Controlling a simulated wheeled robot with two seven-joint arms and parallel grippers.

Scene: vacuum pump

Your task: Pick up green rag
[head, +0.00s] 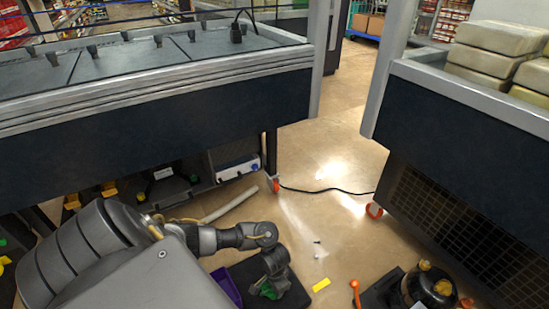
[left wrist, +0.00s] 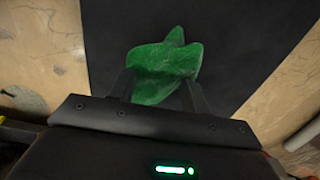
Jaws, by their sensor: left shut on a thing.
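The green rag (left wrist: 160,68) is a crumpled cloth between the fingers of my left gripper (left wrist: 162,90) in the left wrist view. The fingers press on it from both sides, and a dark mat (left wrist: 105,30) shows behind and below it. In the head view the left gripper (head: 270,287) points down at the lower middle over the dark mat, with a bit of the green rag (head: 268,291) showing at its tips. I cannot tell whether the rag is clear of the mat. My right gripper is in neither view.
A purple bin (head: 227,288) stands beside the mat. A yellow strip (head: 321,285) and small bits lie on the floor to the right. A black pump-like machine (head: 430,286) and an orange-handled tool (head: 356,292) are at the lower right. A black cable (head: 325,190) crosses the floor between two counters.

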